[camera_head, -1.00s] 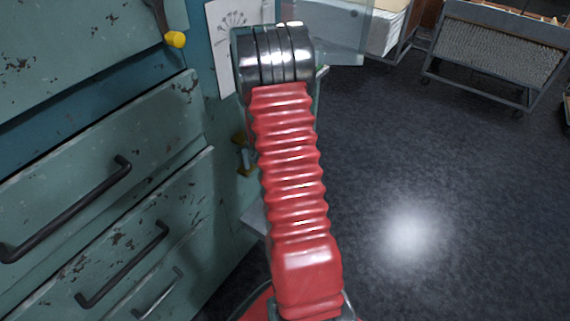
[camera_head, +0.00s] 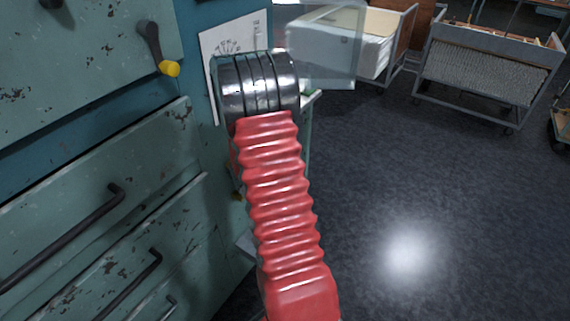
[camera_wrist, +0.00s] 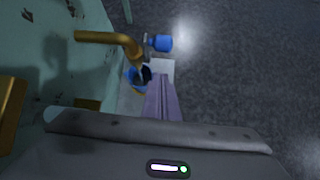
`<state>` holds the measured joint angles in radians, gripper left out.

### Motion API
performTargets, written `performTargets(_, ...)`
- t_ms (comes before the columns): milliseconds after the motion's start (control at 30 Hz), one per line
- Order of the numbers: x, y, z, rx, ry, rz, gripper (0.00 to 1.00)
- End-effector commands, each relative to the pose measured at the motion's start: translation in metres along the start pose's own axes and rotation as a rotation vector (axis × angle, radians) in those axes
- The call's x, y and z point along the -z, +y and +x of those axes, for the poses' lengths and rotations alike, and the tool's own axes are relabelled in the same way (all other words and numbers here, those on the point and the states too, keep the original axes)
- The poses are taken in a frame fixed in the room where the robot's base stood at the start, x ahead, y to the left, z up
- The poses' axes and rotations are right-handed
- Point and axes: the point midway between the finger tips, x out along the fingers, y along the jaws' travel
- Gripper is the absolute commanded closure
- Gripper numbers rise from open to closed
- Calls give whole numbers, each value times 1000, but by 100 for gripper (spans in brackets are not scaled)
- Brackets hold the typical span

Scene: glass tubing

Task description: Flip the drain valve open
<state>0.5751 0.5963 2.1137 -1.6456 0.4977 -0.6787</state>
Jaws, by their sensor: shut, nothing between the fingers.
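In the wrist view a curved brass pipe (camera_wrist: 108,38) comes out from the green wall at the left. A blue knob (camera_wrist: 160,43) sits to the right of its bend. A second blue part (camera_wrist: 136,78) lies below the bend, beside my fingertips and partly hidden. I cannot tell which blue part is the drain valve handle, nor its position. My gripper (camera_wrist: 158,78) is shut and empty, with its tips just below the pipe's bend; contact is unclear. In the head view my red arm hides the gripper and most of the pipe.
Green drawers with a dark handle (camera_head: 70,235) fill the left. A clear panel (camera_head: 325,45) stands behind my arm. A wheeled cart (camera_head: 490,70) stands at the back right. The dark floor (camera_head: 450,190) is clear.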

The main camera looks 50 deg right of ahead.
Motion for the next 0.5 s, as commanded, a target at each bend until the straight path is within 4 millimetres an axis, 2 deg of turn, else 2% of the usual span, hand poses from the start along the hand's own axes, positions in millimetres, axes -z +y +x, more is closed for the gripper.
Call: performTargets(500,-61,2,-34,-1,-3,4,100)
